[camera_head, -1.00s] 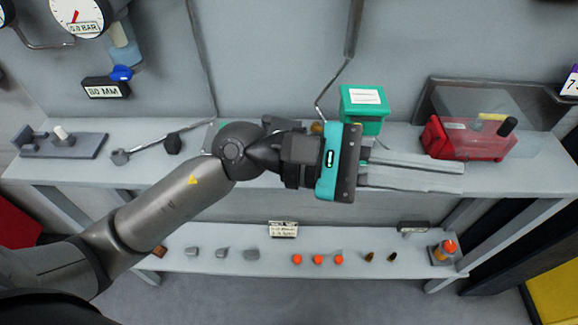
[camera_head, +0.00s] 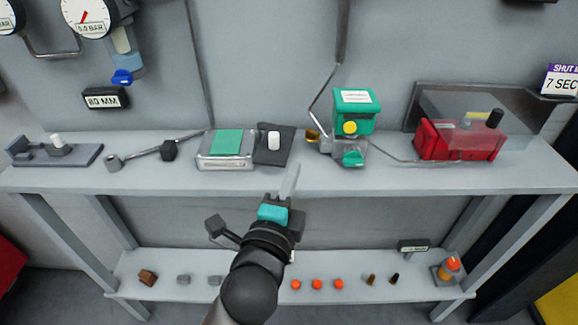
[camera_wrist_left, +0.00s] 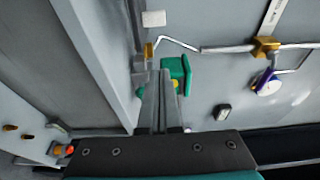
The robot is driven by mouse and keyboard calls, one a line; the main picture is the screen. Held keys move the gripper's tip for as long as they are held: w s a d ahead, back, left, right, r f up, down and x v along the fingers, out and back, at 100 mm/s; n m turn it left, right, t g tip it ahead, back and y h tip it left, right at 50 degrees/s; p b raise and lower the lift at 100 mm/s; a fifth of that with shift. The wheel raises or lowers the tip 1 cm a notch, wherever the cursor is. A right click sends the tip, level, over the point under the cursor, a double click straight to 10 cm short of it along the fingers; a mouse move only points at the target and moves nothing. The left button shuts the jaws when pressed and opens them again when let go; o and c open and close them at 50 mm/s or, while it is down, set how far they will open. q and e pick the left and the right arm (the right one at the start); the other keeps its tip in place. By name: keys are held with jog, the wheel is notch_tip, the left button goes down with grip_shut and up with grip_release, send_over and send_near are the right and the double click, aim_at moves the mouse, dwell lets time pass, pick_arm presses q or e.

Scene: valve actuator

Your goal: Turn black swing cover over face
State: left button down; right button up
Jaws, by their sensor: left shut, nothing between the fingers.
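A silver box with a green face (camera_head: 227,143) sits on the bench, left of centre in the head view. The black swing cover (camera_head: 268,157), a flat dark plate with a white knob (camera_head: 273,141), lies beside the box on its right, and the green face is uncovered. My left gripper (camera_head: 290,178) is in front of the bench edge, just below and right of the cover and apart from it. Its fingers are shut and empty, and they also show in the left wrist view (camera_wrist_left: 158,100). My right gripper is not in view.
A green-topped valve unit (camera_head: 354,112) with a yellow button stands right of the cover; it also shows in the wrist view (camera_wrist_left: 176,72). A red box (camera_head: 455,140) stands further right. A lever bar (camera_head: 150,151) lies left. The lower shelf (camera_head: 330,262) holds small parts.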

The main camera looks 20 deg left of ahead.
aim_at(282, 154)
pick_arm(q)
jog(key=w, duration=0.8)
jog(key=shift+w+a+b, duration=0.1)
jog(key=shift+w+b, duration=0.25)
jog(key=shift+b, duration=0.05)
jog(key=shift+w+a, duration=0.25)
jog(key=shift+s+a, duration=0.3)
jog(key=shift+a, duration=0.25)
jog(key=shift+s+a, duration=0.25)
jog(key=shift+a, duration=0.3)
jog(key=shift+s+a, duration=0.2)
jog(key=shift+a, duration=0.35)
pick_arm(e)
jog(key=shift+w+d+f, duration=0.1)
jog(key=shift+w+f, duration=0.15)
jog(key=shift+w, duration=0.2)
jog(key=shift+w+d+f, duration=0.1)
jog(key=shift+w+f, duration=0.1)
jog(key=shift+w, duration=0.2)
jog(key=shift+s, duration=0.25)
pick_arm(q)
jog(key=shift+a+r+h, duration=0.1)
jog(key=shift+h, duration=0.2)
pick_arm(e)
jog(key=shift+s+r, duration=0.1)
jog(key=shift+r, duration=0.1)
